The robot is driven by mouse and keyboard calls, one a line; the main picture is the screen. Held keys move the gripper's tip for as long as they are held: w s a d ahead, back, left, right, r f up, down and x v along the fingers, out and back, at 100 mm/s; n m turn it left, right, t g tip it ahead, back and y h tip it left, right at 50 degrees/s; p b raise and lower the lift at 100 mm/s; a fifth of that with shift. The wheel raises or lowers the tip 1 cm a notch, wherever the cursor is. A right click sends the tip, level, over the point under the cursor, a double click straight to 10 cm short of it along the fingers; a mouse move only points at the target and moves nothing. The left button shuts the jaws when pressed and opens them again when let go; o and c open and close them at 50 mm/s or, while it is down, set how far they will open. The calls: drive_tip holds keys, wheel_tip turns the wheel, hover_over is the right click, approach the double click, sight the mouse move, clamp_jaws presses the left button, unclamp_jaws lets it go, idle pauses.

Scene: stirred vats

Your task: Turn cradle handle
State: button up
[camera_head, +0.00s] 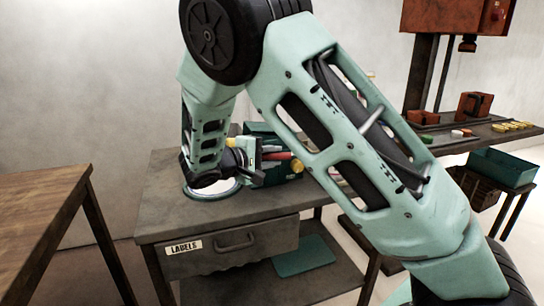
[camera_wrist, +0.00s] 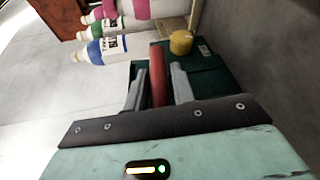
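A red handle (camera_wrist: 158,75) lies between my gripper's two grey fingers in the wrist view, with narrow gaps on both sides. My gripper (camera_wrist: 158,85) looks open around it. A dark green box-like body (camera_wrist: 205,75) is behind the fingers, with a round yellow knob (camera_wrist: 181,42) at its top. In the head view the red handle (camera_head: 297,165) sticks out to the right of my gripper (camera_head: 276,161), by the dark green body (camera_head: 287,174) on the grey table. My arm and wrist hide part of it there, and the fingertips are too small to judge.
The grey table (camera_head: 165,212) has a LABELS drawer (camera_head: 229,246), shut. A wooden table (camera_head: 38,215) is at left. A teal bin (camera_head: 503,167) and a red-brown machine (camera_head: 455,17) are at right.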

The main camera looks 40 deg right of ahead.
drive_tip(key=shift+o, duration=1.1)
drive_tip(key=shift+a, duration=0.2)
drive_tip(key=p+v, duration=0.2)
drive_tip(key=v, duration=1.5)
drive_tip(key=shift+s, duration=0.1)
